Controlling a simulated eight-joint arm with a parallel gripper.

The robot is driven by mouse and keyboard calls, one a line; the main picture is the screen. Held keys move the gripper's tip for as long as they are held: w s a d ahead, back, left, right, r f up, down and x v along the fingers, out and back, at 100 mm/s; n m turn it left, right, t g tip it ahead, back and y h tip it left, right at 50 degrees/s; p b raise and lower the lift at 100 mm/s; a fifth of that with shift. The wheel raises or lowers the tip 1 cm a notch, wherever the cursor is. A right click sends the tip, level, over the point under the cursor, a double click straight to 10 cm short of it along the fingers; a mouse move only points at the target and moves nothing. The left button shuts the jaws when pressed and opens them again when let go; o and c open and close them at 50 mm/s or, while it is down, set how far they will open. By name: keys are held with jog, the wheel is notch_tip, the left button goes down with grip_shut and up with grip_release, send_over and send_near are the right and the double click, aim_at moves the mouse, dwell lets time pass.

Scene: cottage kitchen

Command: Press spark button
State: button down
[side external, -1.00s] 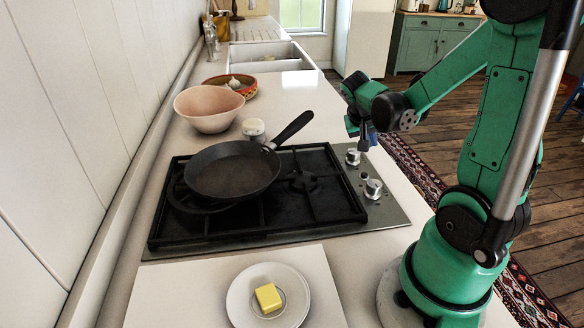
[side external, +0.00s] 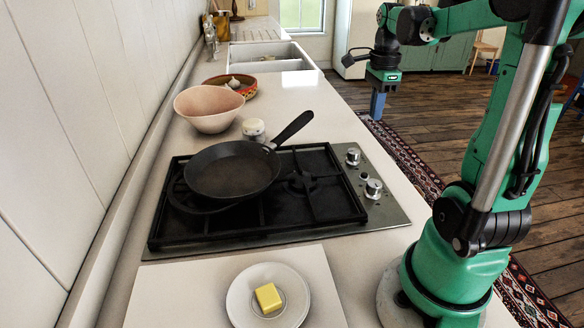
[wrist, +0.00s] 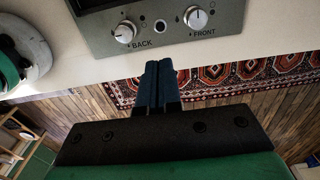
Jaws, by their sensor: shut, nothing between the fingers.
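The spark button (wrist: 160,26) is a small dark round button on the steel hob panel, between two silver knobs. In the side view it is a tiny spot (side external: 365,175) between the same knobs. My gripper (side external: 377,116) is shut and empty, with blue fingers pointing down. It is raised beyond the counter's right edge, apart from the hob. In the wrist view the shut fingertips (wrist: 158,64) show below the panel, over the rug and floor. The button is unobstructed in the wrist view.
The back knob (wrist: 125,32) and front knob (wrist: 196,17) flank the button. A black frying pan (side external: 231,170) sits on the hob (side external: 285,228), handle pointing toward the back right. A plate with butter (side external: 268,297) is in front. Air above the panel is free.

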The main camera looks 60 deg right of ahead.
aim_at(364, 174)
notch_tip(364, 174, down, 14)
dwell(0.6)
jog(key=shift+f, duration=0.85)
jog(key=shift+r, duration=0.1)
jog(key=shift+r, duration=4.2)
